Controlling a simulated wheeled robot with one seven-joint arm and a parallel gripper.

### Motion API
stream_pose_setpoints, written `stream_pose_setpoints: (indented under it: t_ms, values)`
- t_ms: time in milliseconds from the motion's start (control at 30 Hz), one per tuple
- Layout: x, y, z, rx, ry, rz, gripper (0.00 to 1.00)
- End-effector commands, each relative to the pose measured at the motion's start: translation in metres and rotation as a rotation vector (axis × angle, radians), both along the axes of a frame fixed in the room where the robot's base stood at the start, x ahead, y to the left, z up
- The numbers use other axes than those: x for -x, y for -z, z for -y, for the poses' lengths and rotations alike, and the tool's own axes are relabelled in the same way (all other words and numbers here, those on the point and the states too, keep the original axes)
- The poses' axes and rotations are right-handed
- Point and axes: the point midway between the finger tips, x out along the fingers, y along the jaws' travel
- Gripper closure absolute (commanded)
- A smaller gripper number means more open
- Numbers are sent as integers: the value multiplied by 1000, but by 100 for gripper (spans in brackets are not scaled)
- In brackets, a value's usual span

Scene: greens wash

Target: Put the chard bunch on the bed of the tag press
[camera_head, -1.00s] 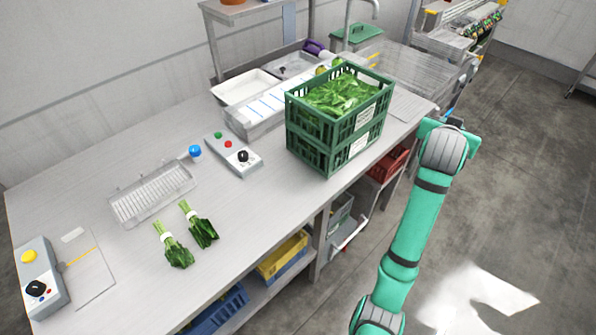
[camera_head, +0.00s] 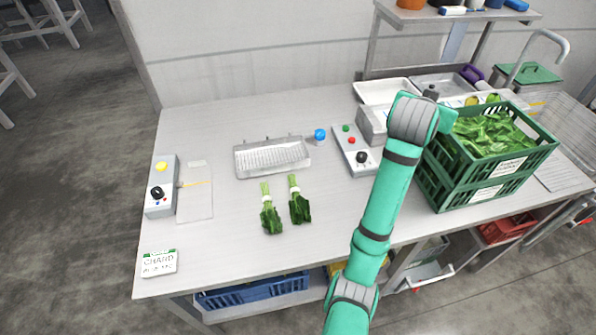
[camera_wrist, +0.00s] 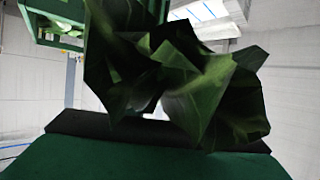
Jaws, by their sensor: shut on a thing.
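In the wrist view, dark green leaves of a chard bunch (camera_wrist: 185,80) fill the middle, close to the camera. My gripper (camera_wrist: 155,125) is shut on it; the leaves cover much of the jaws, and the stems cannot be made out. In the head view my arm reaches up at right of centre, and my gripper and the held bunch are hidden. At the left of the bench is a grey control box (camera_head: 161,187) with a yellow button and black knob. A flat plate (camera_head: 196,206) with a yellow line lies beside it; this looks like the tag press and its bed, which is bare.
Two banded bunches, left (camera_head: 270,212) and right (camera_head: 299,203), lie mid-bench. Behind them is a ribbed tray (camera_head: 272,158). Another control box (camera_head: 355,152) stands right of it. A green crate (camera_head: 478,195) of leaves is at right. A chard card (camera_head: 158,263) lies front left.

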Motion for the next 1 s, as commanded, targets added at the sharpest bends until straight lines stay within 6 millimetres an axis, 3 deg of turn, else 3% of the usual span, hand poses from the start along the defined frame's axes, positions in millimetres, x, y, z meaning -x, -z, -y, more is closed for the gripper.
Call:
stream_pose_setpoints:
  t_ms: [33,200,467,767,1000]
  values:
    - [-8,3,-25,-1,-31,0,98]
    - [-25,12,-99,-3,-122,-1,98]
    - [-32,30,-217,-3,-266,-3,98]
    - [-11,57,-353,-1,-440,-5,98]
    - [29,79,-456,1,-588,-6,98]
